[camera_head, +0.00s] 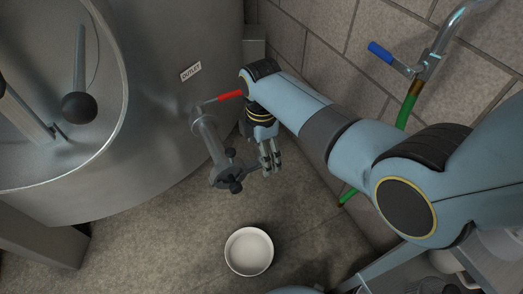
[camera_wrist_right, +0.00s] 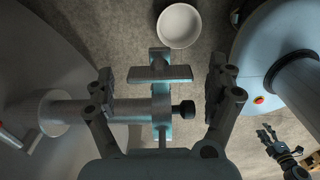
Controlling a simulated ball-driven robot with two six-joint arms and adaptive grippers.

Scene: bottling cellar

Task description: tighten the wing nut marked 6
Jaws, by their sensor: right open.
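The outlet pipe (camera_head: 211,140) sticks out from the tank and ends in a fitting (camera_head: 224,175) with dark knobs. No number 6 can be read in either view. In the head view my right gripper (camera_head: 270,158) hangs just right of the fitting. My left gripper (camera_wrist_right: 268,133) shows small in the right wrist view; its opening is unclear.
A white bowl (camera_head: 249,251) stands on the floor below the fitting. A red-handled lever (camera_head: 230,95) is on the pipe near the tank (camera_head: 175,150) wall. A green hose (camera_head: 406,108) with a blue-handled tap (camera_head: 380,52) runs along the block wall.

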